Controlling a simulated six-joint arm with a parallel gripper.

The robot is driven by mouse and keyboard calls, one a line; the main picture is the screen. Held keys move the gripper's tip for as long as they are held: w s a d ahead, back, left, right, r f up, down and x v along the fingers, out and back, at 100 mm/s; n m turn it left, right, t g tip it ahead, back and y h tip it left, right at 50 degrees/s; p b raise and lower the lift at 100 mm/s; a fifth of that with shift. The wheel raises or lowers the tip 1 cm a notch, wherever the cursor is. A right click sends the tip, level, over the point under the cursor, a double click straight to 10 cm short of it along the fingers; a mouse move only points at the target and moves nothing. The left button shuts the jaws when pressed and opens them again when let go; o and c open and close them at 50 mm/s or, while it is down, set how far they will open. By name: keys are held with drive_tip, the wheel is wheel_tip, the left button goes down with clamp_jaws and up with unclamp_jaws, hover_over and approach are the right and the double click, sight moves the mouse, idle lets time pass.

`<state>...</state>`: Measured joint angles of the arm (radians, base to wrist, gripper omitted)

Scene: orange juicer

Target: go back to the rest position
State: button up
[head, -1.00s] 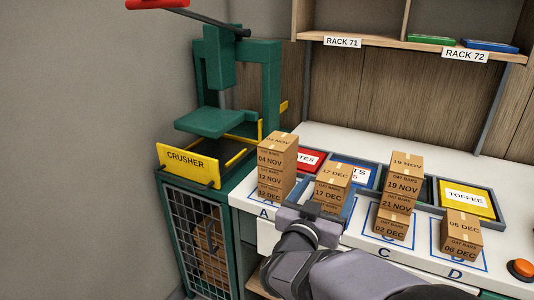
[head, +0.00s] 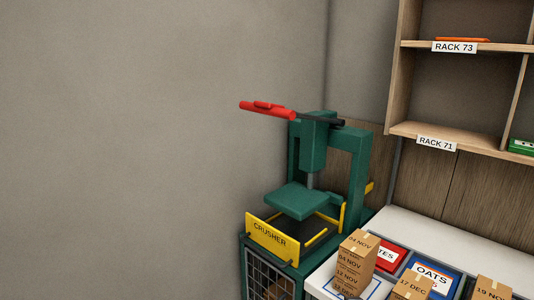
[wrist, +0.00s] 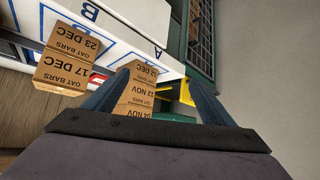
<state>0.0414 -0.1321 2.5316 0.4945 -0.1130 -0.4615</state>
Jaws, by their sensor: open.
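My gripper (wrist: 157,82) is open in the wrist view, its two dark blue fingers spread apart. The stack of oat bar boxes at A (wrist: 137,92) appears between and behind the fingers, dated 12 DEC, 12 NOV and 04 NOV; nothing appears gripped. A second stack, with 17 DEC and 23 DEC boxes (wrist: 66,60), stands left of the fingers. In the head view my gripper is out of frame. There the A stack (head: 355,264) stands on the white counter, with a 17 DEC box (head: 412,285) to its right.
The green crusher (head: 312,150) with its red handle (head: 267,109) stands left of the counter. A yellow CRUSHER plate (head: 271,240) fronts it. Red and blue OATS (head: 433,278) trays lie behind the stacks. Racks (head: 465,147) hang at the right. The grey wall side is clear.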

drive_tip(key=s+a+f+g+p, duration=0.1)
drive_tip(key=s+f+g, duration=0.1)
drive_tip(key=s, duration=0.4)
drive_tip(key=s+a+f+g, duration=0.1)
drive_tip(key=s+g, duration=0.3)
drive_tip(key=s, duration=0.3)
drive_tip(key=s+a+f+n+g+y+p, duration=0.1)
drive_tip(key=s+f+g, duration=0.1)
drive_tip(key=s, duration=0.4)
drive_tip(key=shift+s+f+g+p, duration=0.2)
drive_tip(key=shift+f+g+p, duration=0.15)
drive_tip(key=shift+g, duration=0.45)
